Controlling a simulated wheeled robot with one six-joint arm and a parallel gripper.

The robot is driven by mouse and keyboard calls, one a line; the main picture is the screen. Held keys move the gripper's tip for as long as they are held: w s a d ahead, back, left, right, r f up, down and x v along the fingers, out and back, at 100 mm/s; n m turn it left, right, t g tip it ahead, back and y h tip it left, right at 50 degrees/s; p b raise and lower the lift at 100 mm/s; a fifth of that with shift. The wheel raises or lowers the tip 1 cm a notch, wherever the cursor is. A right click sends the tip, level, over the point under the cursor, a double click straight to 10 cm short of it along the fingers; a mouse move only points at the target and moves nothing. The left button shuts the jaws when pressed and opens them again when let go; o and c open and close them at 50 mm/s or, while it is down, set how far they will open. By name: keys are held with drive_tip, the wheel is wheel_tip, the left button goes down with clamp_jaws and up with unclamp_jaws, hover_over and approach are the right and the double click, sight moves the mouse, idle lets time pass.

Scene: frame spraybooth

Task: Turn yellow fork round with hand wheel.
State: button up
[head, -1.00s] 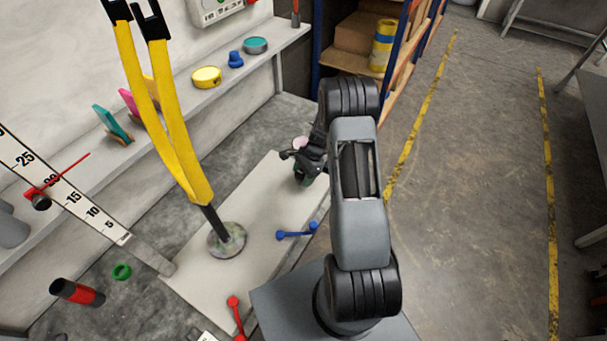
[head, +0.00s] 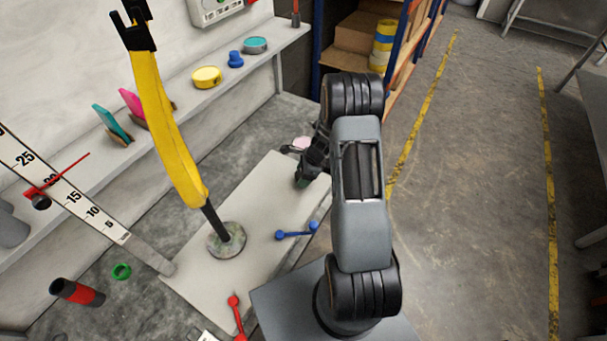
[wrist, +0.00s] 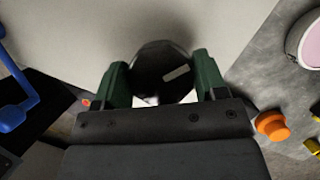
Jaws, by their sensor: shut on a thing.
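The yellow fork (head: 168,125) stands upright on a dark stem over a round mottled base (head: 226,240). It now shows nearly edge-on, its two black-tipped prongs almost in line. My gripper (head: 305,178) is low over the right part of the pale plate, partly hidden by my arm in the head view. In the wrist view its green fingers (wrist: 162,85) are closed on both sides of a dark round hand wheel (wrist: 155,62) with a pale mark on its top.
A blue double-ended handle (head: 297,231) lies on the plate (head: 265,195) near my gripper, and a red one (head: 236,315) is at the front. A ruler with a red pointer (head: 65,190) stands left. A shelf with coloured items runs behind. The floor at right is clear.

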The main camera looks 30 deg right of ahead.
drive_tip(key=m+t, duration=0.1)
drive_tip(key=m, duration=0.1)
drive_tip(key=m+h, duration=0.1)
drive_tip(key=m, duration=0.2)
drive_tip(key=shift+w+m+t+b, duration=0.1)
drive_tip(key=shift+m+t+b, duration=0.2)
drive_tip(key=shift+t+b, duration=0.1)
drive_tip(key=m+h, duration=0.1)
drive_tip(key=m, duration=0.1)
drive_tip(key=m+h+b, duration=0.1)
drive_tip(key=m, duration=0.2)
drive_tip(key=shift+r+t, duration=0.1)
drive_tip(key=shift+t, duration=0.3)
drive_tip(key=shift+m, duration=0.3)
drive_tip(key=o, duration=0.9)
drive_tip(key=p+v, duration=0.7)
drive_tip(key=v, duration=0.6)
drive_tip(key=shift+a+r, duration=0.15)
drive_tip(key=shift+r, duration=0.2)
